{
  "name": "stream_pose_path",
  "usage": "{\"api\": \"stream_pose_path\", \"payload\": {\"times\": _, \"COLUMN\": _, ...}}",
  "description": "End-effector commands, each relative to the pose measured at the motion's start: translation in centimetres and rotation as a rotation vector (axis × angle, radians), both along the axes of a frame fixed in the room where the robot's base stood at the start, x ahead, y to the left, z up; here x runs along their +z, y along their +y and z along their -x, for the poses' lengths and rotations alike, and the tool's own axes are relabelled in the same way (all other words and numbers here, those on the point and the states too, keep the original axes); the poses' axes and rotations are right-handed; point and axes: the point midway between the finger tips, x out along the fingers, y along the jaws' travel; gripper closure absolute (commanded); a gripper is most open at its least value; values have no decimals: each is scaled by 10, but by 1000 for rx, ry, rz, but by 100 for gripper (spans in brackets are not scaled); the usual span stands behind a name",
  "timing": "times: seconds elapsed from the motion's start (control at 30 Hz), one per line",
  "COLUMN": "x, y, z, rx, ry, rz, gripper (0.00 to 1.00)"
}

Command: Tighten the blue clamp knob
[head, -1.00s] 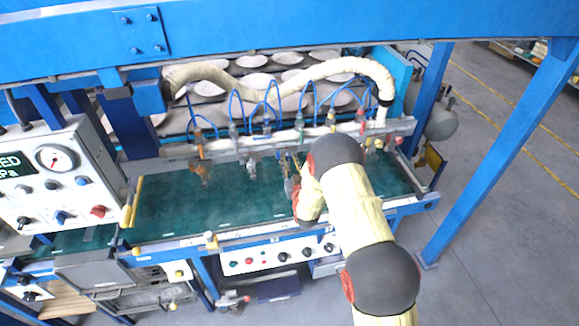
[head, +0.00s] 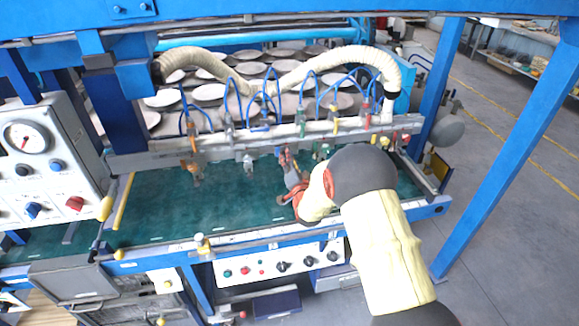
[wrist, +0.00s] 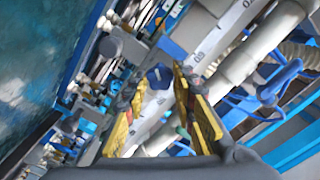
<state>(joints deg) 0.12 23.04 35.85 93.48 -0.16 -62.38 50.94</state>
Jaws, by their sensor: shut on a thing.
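The blue clamp knob (wrist: 159,78) shows in the wrist view between the tips of my two yellow-padded fingers. My gripper (wrist: 160,72) is shut on it, with one finger on each side. In the head view my gripper (head: 284,158) reaches over the green bed to the pale rail (head: 240,144) that carries the nozzles. The knob is too small and too covered by the gripper to make out clearly there.
Several nozzles with blue hoses hang along the rail on both sides of my gripper. A thick cream hose (head: 285,72) arches behind. A control box with a gauge (head: 28,137) stands at left. A blue post (head: 505,150) stands at right.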

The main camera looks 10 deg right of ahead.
Motion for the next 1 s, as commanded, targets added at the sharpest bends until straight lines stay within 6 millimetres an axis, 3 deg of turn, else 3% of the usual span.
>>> {"api": "stream_pose_path", "payload": {"times": 0.6, "x": -3, "y": -1, "z": 0, "rx": -1, "ry": -2, "rz": -580, "gripper": 99}}
{"api": "stream_pose_path", "payload": {"times": 1.0, "x": -2, "y": -1, "z": 0, "rx": -2, "ry": -1, "rz": -859, "gripper": 99}}
